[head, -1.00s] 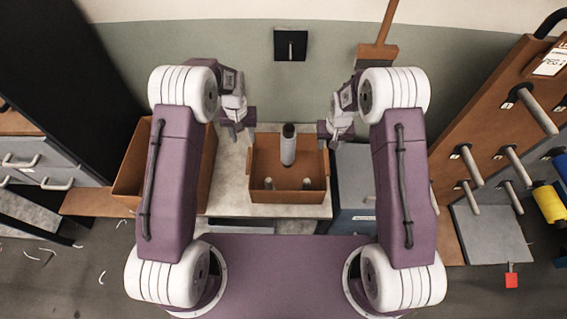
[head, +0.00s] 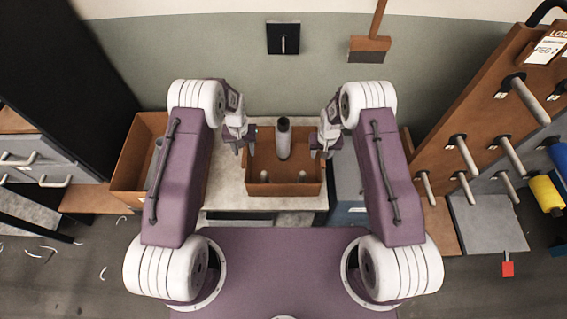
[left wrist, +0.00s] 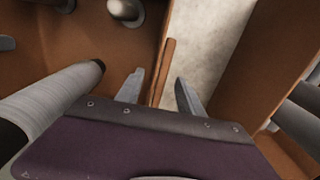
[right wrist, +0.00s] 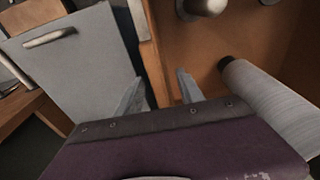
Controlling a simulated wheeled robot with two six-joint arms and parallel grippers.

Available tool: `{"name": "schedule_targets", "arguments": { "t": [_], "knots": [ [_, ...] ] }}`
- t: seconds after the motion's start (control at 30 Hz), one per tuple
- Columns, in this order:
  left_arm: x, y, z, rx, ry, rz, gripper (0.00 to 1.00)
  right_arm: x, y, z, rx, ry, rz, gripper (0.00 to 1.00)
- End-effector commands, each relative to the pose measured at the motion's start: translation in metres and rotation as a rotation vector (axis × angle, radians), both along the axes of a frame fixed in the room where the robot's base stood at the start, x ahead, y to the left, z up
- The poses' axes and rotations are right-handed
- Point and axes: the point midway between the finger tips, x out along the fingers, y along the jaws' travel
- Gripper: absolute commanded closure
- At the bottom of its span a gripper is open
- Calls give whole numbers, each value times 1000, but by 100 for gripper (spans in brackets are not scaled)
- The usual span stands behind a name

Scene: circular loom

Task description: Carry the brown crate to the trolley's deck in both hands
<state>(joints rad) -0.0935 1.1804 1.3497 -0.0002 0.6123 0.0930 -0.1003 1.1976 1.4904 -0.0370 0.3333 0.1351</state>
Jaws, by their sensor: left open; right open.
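The brown crate (head: 286,189) sits on a pale bench top, open upward. A tall grey-white cylinder (head: 283,140) stands in it, with two small pegs near its front. My left gripper (head: 243,147) is at the crate's left wall; in the left wrist view its open fingers (left wrist: 160,92) stand on either side of the wall's rim (left wrist: 162,75). My right gripper (head: 322,150) is at the right wall; in the right wrist view its open fingers (right wrist: 160,92) are on either side of that wall (right wrist: 155,60). Neither grips it. I cannot identify the trolley's deck.
Another brown bin (head: 135,160) stands left of the bench (head: 230,185). A grey cabinet (head: 347,190) is close on the right. A brown peg rack (head: 490,110) rises farther right, with coloured spools beside it. A brush (head: 369,45) hangs against the back wall.

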Motion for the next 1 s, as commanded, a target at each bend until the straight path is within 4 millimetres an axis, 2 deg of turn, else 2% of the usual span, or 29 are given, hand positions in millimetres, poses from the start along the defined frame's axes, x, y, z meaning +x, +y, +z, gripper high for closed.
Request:
{"name": "schedule_targets", "arguments": {
  "t": [0.1,0.4,0.57,1.0],
  "knots": [
    [0,0,-7,0,0,0,55,1,0,-7,0,0,0,55],
    [0,0,-9,0,-1,0,55,1,0,-9,0,0,0,55],
    [0,0,-8,0,-1,0,100,1,0,-8,0,0,0,100],
    [0,0,-8,0,-1,0,100,1,0,-8,0,-1,0,100]
  ]
}}
